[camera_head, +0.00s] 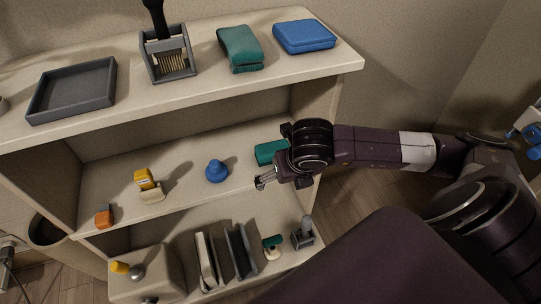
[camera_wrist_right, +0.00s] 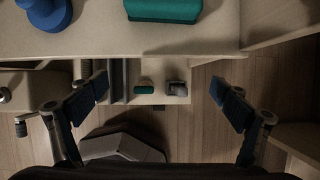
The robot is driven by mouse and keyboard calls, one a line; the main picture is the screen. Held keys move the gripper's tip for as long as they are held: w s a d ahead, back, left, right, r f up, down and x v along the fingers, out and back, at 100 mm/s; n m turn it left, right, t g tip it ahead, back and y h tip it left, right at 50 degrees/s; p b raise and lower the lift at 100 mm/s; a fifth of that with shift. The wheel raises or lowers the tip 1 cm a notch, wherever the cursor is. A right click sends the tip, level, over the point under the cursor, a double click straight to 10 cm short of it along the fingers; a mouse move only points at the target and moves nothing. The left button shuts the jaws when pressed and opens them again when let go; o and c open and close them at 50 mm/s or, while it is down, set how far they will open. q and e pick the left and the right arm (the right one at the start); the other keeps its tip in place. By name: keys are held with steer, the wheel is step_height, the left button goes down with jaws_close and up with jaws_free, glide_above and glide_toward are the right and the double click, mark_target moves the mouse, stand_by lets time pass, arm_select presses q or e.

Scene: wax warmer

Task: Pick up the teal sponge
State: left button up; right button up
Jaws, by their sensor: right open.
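A teal block (camera_head: 270,152), which looks like the sponge, lies on the middle shelf near its right end. My right arm partly covers it in the head view. It also shows in the right wrist view (camera_wrist_right: 163,9) at the top edge, partly cut off. My right gripper (camera_head: 265,180) is just in front of it, over the shelf's front edge. In the wrist view the right gripper (camera_wrist_right: 162,96) has its fingers wide apart and nothing between them. The block is beyond the fingertips, not touched. My left gripper is not seen.
A folded teal cloth-like item (camera_head: 240,48) and a blue case (camera_head: 304,36) are on the top shelf. A blue knobbed object (camera_head: 217,171) stands left of the block. Upright files (camera_head: 222,254) and a small teal-topped item (camera_head: 272,242) are on the bottom shelf.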

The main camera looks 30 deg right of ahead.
mark_target(273, 147)
steer(key=w, duration=0.2)
steer(key=w+d, duration=0.1)
steer(key=w, duration=0.1)
steer(key=w+d, duration=0.1)
steer(key=w, duration=0.4)
steer(key=w+d, duration=0.1)
steer(key=w, duration=0.1)
steer(key=shift+b, duration=0.3)
steer(key=shift+w+d+f, duration=0.1)
steer(key=shift+w+f, duration=0.05)
steer(key=shift+f, duration=0.4)
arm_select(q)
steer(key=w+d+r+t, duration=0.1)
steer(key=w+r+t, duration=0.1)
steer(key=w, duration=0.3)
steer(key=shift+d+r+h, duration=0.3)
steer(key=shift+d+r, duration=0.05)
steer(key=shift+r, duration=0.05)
arm_select(e)
steer(key=c, duration=1)
steer(key=shift+c, duration=0.2)
